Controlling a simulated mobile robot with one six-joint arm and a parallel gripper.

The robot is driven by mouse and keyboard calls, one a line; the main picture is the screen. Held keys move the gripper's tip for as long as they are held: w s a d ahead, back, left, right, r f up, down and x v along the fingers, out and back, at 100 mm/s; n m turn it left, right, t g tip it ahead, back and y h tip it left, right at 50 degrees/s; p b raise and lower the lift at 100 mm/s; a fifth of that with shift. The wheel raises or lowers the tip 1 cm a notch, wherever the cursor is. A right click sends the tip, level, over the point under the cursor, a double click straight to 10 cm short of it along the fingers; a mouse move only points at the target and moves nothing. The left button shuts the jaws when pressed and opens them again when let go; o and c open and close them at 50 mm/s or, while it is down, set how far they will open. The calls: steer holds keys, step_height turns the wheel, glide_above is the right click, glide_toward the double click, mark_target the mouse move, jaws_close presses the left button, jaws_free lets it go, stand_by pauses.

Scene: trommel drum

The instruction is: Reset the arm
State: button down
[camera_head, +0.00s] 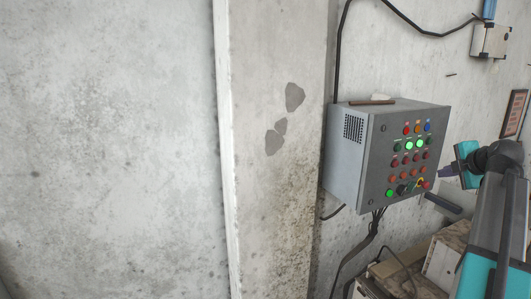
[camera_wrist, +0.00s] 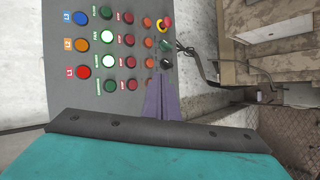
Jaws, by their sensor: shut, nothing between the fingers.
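My arm reaches in from the right of the head view. My gripper (camera_head: 444,172) is close to the right edge of the control box (camera_head: 349,152), a grey wall-mounted panel with rows of coloured buttons. In the wrist view, my gripper (camera_wrist: 160,84) shows as two dark purple fingers held together, with nothing between them. The fingertips lie in front of the panel (camera_wrist: 97,97), near its lower buttons and the red-yellow knob (camera_wrist: 164,24). Whether they touch the panel I cannot tell. Several green buttons look lit.
A concrete pillar (camera_head: 270,60) stands left of the box. Black cables (camera_head: 372,236) hang below it. Worn boxes (camera_head: 447,254) lie at the lower right. A small junction box (camera_head: 490,40) is on the wall at the upper right. The wall at left is bare.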

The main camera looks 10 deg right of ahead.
steer(key=w+a+f+n+g+y, duration=0.1)
steer(key=w+a+f, duration=0.35)
steer(key=f, duration=0.25)
steer(key=w+a+f+y, duration=0.2)
steer(key=w+a+f, duration=0.25)
steer(key=f, duration=0.25)
steer(key=a+f+n+g+y, duration=0.1)
steer(key=a+f+g, duration=0.1)
steer(key=a+f, duration=0.95)
steer(key=a+f+g+y, duration=0.2)
steer(key=a+f, duration=0.7)
steer(key=f, duration=0.6)
steer(key=s+a+f+m+g, duration=0.2)
steer(key=s+a+f+g, duration=0.2)
steer(key=s+a+f, duration=0.85)
steer(key=s+a+f+m+g, duration=0.1)
steer(key=s+a+f+g, duration=0.2)
steer(key=s+a+f, duration=1)
steer(key=s+d+f+m+g+h, duration=0.1)
steer(key=s+f+m+g, duration=0.1)
steer(key=s+f+m, duration=0.2)
steer(key=s+d+f+m+g+h, duration=0.2)
steer(key=s+f+m, duration=0.3)
steer(key=s+m, duration=0.6)
steer(key=s, duration=0.4)
steer(key=shift+s+d+g, duration=0.3)
